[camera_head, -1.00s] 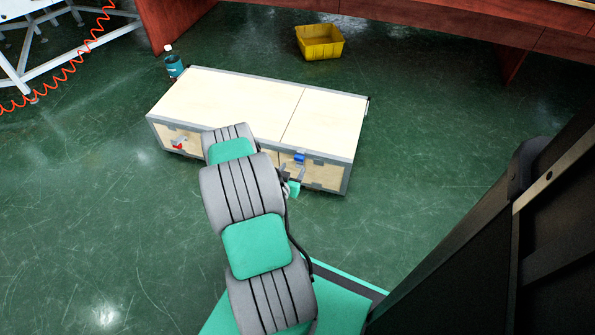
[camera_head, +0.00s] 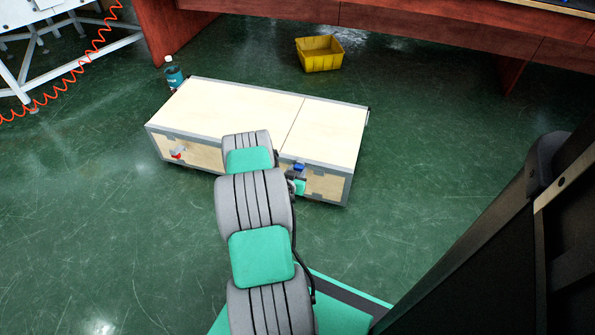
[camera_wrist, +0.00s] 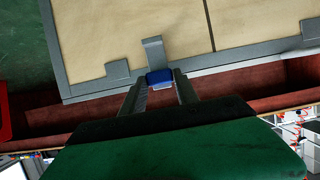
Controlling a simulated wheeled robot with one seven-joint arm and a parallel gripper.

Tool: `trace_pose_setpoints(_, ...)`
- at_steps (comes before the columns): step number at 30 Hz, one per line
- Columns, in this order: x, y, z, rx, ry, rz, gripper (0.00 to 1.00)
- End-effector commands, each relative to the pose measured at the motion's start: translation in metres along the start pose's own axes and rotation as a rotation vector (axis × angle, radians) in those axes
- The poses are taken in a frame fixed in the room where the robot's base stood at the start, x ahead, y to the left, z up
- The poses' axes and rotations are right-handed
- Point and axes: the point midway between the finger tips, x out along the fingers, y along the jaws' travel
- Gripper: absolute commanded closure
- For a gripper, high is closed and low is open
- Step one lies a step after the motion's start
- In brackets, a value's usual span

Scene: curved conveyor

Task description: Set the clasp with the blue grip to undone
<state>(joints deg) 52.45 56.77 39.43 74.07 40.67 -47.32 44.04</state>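The clasp with the blue grip (camera_head: 299,167) is on the front side of a low wooden box with grey metal edges (camera_head: 237,153), near its right end. In the wrist view the blue grip (camera_wrist: 160,77) lies between my fingertips, with a grey metal tab (camera_wrist: 153,52) of the clasp beyond it on the box edge. My gripper (camera_wrist: 162,82) is open around the grip, one finger on each side; whether either finger touches it I cannot tell. In the head view my arm hides the middle of the box front and most of the gripper.
A second clasp with a red grip (camera_head: 178,155) is on the left of the same front. A bottle (camera_head: 174,74) stands behind the box's left corner, and a yellow bin (camera_head: 320,55) behind it. A red-brown bench is at the back.

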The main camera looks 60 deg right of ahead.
Motion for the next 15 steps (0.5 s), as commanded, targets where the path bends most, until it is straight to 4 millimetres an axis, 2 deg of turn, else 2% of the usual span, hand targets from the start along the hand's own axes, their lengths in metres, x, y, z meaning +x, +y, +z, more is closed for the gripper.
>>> trace_pose_setpoints(2, -0.0001, 0.0, 0.0001, 0.0, 0.0, 0.0, 0.71)
trace_pose_setpoints(12, -0.0002, -0.0002, 0.0001, 0.0, 0.0, 0.0, 0.99)
trace_pose_setpoints(15, -0.0002, -0.0003, 0.0002, 0.0, 0.0, 0.0, 1.0)
